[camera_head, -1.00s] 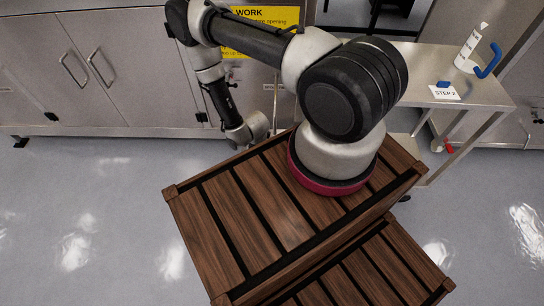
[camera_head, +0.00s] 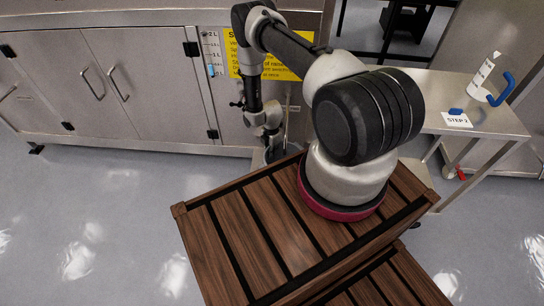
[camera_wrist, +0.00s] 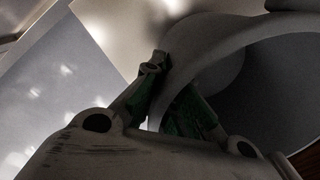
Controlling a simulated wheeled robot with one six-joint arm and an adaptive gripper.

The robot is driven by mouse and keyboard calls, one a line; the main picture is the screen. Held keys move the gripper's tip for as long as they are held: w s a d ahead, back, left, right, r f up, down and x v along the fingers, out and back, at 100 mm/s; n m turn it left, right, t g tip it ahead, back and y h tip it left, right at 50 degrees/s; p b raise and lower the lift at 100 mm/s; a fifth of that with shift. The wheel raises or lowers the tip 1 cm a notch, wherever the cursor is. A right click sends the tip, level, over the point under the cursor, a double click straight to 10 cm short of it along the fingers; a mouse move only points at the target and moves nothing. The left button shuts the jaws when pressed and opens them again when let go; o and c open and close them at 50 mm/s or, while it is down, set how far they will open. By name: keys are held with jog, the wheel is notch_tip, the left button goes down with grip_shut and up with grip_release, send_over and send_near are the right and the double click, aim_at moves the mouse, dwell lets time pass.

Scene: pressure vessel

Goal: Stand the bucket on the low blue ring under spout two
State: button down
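My gripper (camera_head: 268,138) points down past the far edge of my wooden base, in front of the steel cabinets. In the wrist view a large pale grey curved rim with a dark hollow, which looks like the bucket (camera_wrist: 235,38), fills the upper right. My two fingers (camera_wrist: 172,88) are close together on its wall, seemingly one on each side. In the head view the bucket is mostly hidden behind my arm and base; only a grey sliver shows below the gripper. The low blue ring and spout two cannot be made out.
Steel cabinets (camera_head: 150,85) with handles line the back. A level gauge (camera_head: 209,62) and a yellow sign (camera_head: 300,68) are behind my arm. A steel table (camera_head: 430,95) at right carries a STEP 2 card (camera_head: 457,120) and a white bottle (camera_head: 482,75). The floor (camera_head: 90,210) at left is clear.

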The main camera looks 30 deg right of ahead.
jog(key=shift+s+f, duration=0.15)
jog(key=shift+f, duration=1.45)
jog(key=c, duration=1.6)
grip_release()
jog(key=shift+c, duration=0.2)
